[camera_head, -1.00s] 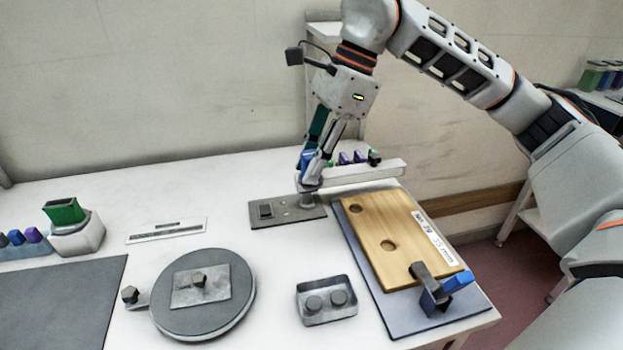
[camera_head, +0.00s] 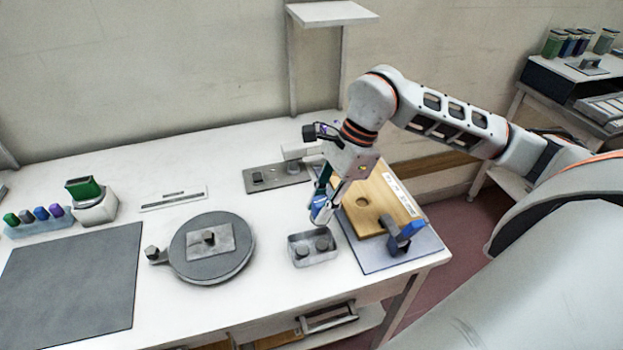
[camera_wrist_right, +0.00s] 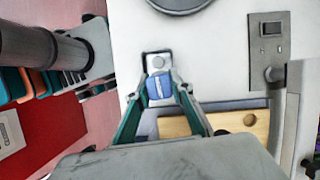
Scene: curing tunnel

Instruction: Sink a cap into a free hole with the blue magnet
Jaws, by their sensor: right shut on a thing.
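My right gripper (camera_head: 322,208) is shut on the blue magnet, seen as a blue block (camera_wrist_right: 160,88) between its fingers in the right wrist view. It hangs above the back right of a small metal tray (camera_head: 299,262). The tray holds two grey round caps; one cap (camera_head: 302,252) is at the left, the other (camera_head: 322,244) at the right, nearer the magnet. I cannot tell whether the magnet touches a cap. A wooden board (camera_head: 385,205) lies to the right with an empty hole (camera_head: 362,201); my arm hides part of it. My left gripper is out of view.
A blue-handled clamp (camera_head: 402,238) stands at the board's front corner. A flat metal plate (camera_head: 262,180) lies behind. A grey turntable (camera_head: 212,265) is left of the tray, with a dark mat (camera_head: 70,275) farther left. White table lies clear between.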

